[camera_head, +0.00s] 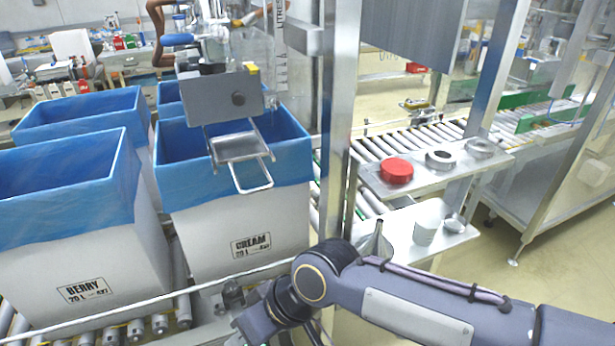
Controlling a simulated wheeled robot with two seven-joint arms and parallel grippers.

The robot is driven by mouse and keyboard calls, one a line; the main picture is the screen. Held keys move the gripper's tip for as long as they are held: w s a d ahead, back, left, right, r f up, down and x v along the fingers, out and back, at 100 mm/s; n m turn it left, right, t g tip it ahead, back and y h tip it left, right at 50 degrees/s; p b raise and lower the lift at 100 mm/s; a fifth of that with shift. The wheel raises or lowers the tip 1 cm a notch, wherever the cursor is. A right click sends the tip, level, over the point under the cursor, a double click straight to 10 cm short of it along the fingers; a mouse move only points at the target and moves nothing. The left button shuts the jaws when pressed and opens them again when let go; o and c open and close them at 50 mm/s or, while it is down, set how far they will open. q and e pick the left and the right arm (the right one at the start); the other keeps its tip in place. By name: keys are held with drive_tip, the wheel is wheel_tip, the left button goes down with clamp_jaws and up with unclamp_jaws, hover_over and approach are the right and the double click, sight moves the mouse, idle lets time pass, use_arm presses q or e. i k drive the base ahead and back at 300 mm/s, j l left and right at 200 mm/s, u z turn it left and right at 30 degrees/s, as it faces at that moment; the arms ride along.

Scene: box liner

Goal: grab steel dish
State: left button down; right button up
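A shallow round steel dish (480,147) sits at the right end of the upper metal shelf (415,178), right of centre in the head view. It stands beside a grey ring-shaped item (440,159) and looks apart from it. My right arm comes in from the lower right and bends toward the bottom centre. Its gripper end (245,318) is low, in front of the CREAM box and far to the left of the dish. Its fingers are partly cut off and not clear. My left gripper is not in view.
A red round item (396,171) is on the upper shelf. A white cup (428,222), a small metal scoop (454,222) and a metal funnel (377,243) are lower down. A steel post (338,120) stands between shelves and the blue-lined CREAM box (235,225). The BERRY box (75,240) is left.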

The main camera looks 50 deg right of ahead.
sight(455, 223)
drive_tip(key=z, duration=2.9)
drive_tip(key=i+l, duration=0.25)
drive_tip(key=i+l+u, duration=0.2)
drive_tip(key=u, duration=0.15)
drive_tip(key=i+l+u, duration=0.15)
drive_tip(key=l+u, duration=0.2)
drive_tip(key=i+l+u, duration=0.1)
drive_tip(key=l+u, duration=0.25)
drive_tip(key=l, duration=0.15)
drive_tip(key=u, duration=0.65)
